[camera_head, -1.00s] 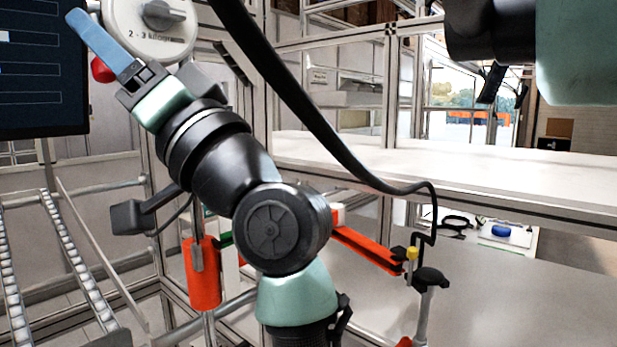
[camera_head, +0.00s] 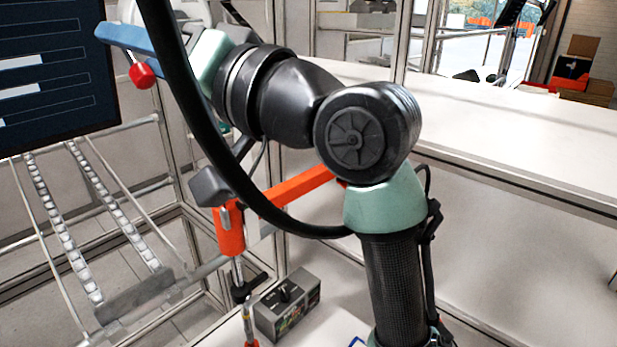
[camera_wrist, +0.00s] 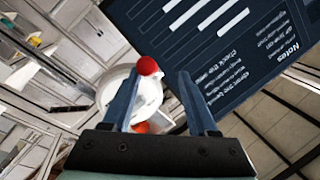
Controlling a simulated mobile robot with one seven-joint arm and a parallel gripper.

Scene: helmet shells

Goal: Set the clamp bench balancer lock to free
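The balancer (camera_head: 128,12) is a pale round housing at the upper left of the head view, partly hidden by my arm and a black hose. In the wrist view the white balancer (camera_wrist: 150,95) lies beyond my fingers. A red ball knob (camera_head: 143,75) shows just below my gripper (camera_head: 108,35). In the wrist view one red knob (camera_wrist: 149,65) appears between the blue fingertips and another red piece (camera_wrist: 140,128) lower down. My gripper (camera_wrist: 158,74) is open, its fingers apart; contact with the knob cannot be told. The lock's setting is not readable.
A dark screen (camera_head: 45,75) stands close left of my gripper. An orange clamp arm (camera_head: 290,195) and orange cylinder (camera_head: 229,238) are below my arm. A grey box (camera_head: 288,305) sits on the bench. Roller rails (camera_head: 55,220) are at left, a white shelf (camera_head: 520,145) at right.

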